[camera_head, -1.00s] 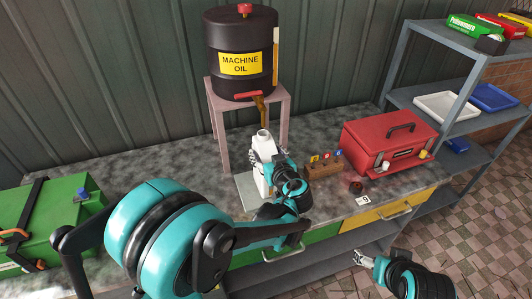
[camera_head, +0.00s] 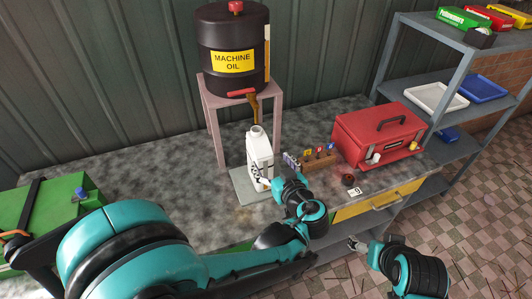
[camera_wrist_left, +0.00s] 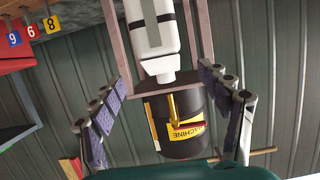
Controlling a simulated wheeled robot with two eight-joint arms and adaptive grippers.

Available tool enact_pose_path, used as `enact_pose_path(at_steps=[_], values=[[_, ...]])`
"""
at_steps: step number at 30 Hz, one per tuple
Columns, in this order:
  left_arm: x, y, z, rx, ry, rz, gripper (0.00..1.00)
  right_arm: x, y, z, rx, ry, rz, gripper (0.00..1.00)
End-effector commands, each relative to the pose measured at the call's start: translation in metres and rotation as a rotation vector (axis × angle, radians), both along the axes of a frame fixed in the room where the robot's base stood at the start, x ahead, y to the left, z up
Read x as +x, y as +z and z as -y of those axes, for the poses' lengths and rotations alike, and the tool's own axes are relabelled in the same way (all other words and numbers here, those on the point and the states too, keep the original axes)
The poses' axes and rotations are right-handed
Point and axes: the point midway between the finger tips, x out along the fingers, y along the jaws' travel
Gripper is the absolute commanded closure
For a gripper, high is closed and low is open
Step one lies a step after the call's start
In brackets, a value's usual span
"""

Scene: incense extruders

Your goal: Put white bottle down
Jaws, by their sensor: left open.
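The white bottle (camera_head: 257,160) stands upright on a grey plate (camera_head: 243,184) on the counter, below the tap (camera_head: 253,106) of the machine oil barrel (camera_head: 232,50). My left gripper (camera_head: 277,170) is open, on the near right side of the bottle. In the left wrist view the picture is upside down. The white bottle (camera_wrist_left: 152,30) is there beyond the spread fingers of my left gripper (camera_wrist_left: 163,75), with a gap on both sides. My right gripper (camera_head: 354,244) is low in front of the counter, and its fingers are too small to read.
A red toolbox (camera_head: 378,138) and a wooden holder with numbered tags (camera_head: 318,162) stand right of the bottle. A green case (camera_head: 48,212) is at the left. The counter (camera_head: 150,165) between case and plate is clear. A shelf (camera_head: 430,95) stands at the right.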

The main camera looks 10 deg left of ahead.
Motion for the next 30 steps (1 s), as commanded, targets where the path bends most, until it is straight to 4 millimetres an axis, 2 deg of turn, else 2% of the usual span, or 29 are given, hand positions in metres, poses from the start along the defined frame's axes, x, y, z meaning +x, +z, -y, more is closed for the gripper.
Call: enact_pose_path(at_steps=[4,8,12,15,18,21,25,30], values=[[-0.010,0.002,0.000,0.000,-0.001,-0.024,0.23,0.000,0.002,0.000,0.000,0.000,0.000,0.23],[-0.025,-0.006,-0.026,-0.003,-0.011,-0.170,0.23,0.000,0.002,0.000,0.000,0.000,0.000,0.23],[-0.064,-0.022,-0.064,-0.042,-0.096,-0.424,0.23,0.000,0.002,0.000,0.000,0.000,0.000,0.23],[-0.099,-0.032,-0.077,-0.091,-0.208,-0.566,0.23,0.000,0.002,0.000,0.000,0.000,0.000,0.23],[-0.130,-0.036,-0.078,-0.139,-0.333,-0.638,0.23,0.000,0.002,0.000,0.000,0.000,0.000,0.23],[-0.152,-0.036,-0.073,-0.174,-0.441,-0.658,0.23,0.000,0.002,0.000,0.000,0.000,0.000,0.23],[-0.168,-0.034,-0.065,-0.193,-0.532,-0.647,0.23,0.000,0.002,0.000,0.000,0.000,0.000,0.23],[-0.172,-0.032,-0.061,-0.196,-0.572,-0.636,0.23,0.000,0.002,0.000,0.000,0.000,0.000,0.23]])
